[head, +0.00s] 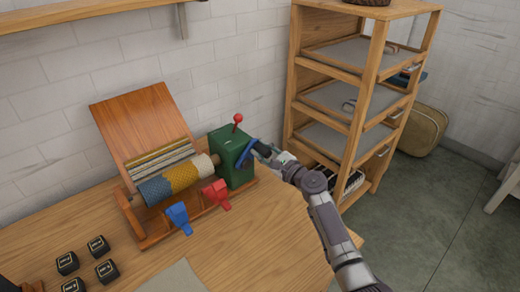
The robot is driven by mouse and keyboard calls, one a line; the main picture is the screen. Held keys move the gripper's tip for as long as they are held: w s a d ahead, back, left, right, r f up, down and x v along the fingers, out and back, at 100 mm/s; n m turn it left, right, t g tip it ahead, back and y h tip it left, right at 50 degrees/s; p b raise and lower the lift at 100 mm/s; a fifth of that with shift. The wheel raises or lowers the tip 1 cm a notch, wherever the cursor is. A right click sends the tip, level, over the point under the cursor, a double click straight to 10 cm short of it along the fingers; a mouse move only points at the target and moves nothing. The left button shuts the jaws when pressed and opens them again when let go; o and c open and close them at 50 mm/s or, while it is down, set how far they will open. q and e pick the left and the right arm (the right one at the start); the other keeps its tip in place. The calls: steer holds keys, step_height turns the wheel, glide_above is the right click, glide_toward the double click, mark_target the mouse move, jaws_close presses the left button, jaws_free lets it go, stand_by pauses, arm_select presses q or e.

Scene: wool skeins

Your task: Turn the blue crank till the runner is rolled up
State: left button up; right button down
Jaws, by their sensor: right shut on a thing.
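The blue crank (246,154) sits on the right side of a green box (226,148) on the wooden rolling device. My right gripper (262,151) reaches in from the right and is shut on the crank, hiding part of it. The runner (160,160) shows as a striped cloth at the foot of a tilted wooden board (142,122). In front of it is a roll (182,178) in blue, yellow and off-white; I cannot tell how much cloth is wound on it. My left gripper is not in view.
A red-knobbed lever (237,120) stands on the green box. A blue part (179,217) and a red part (216,194) are at the device's front. Several black blocks (98,246) lie front left. A wooden shelf rack (365,85) stands behind right. The table's front right is clear.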

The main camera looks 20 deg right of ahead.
steer(key=shift+d+f+m, duration=0.1)
steer(key=shift+d+m, duration=0.1)
steer(key=shift+m, duration=0.2)
steer(key=c, duration=0.9)
jaws_free()
steer(key=shift+w, duration=0.1)
steer(key=shift+o, duration=0.2)
steer(key=v, duration=1.2)
steer(key=shift+f, duration=0.1)
